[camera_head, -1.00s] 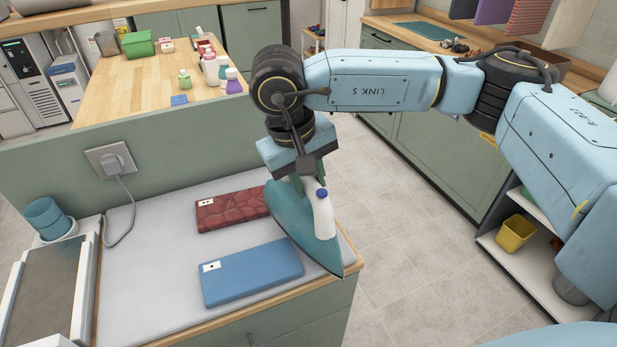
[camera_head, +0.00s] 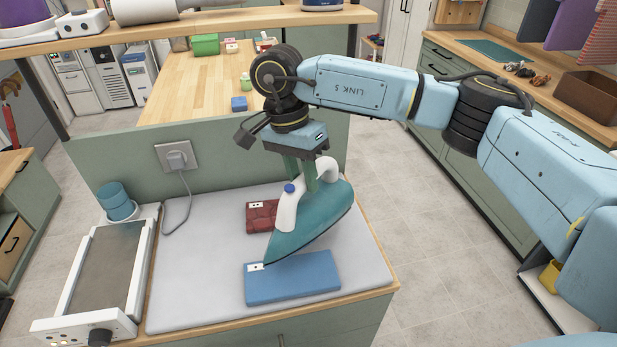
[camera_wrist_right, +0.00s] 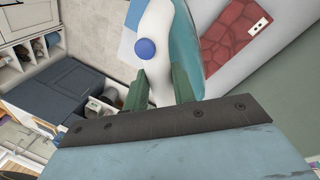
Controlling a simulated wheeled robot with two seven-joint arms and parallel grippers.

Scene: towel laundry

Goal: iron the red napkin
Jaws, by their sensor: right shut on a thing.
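The red napkin (camera_head: 262,216) lies folded on the grey ironing surface (camera_head: 200,290), with a white tag at its left end. It also shows in the right wrist view (camera_wrist_right: 232,32). A folded blue napkin (camera_head: 295,279) lies in front of it. My right gripper (camera_head: 308,180) is shut on the white handle of the teal iron (camera_head: 312,222). The iron is held tilted above the surface, its tip towards the lower left over the blue napkin's back edge. It hides the red napkin's right part. My left gripper is not in view.
A white-framed device with a dark plate (camera_head: 103,268) and a blue cup (camera_head: 116,203) stand at the left. A cord runs from the wall socket (camera_head: 177,156). An overhead shelf (camera_head: 190,27) crosses the upper left.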

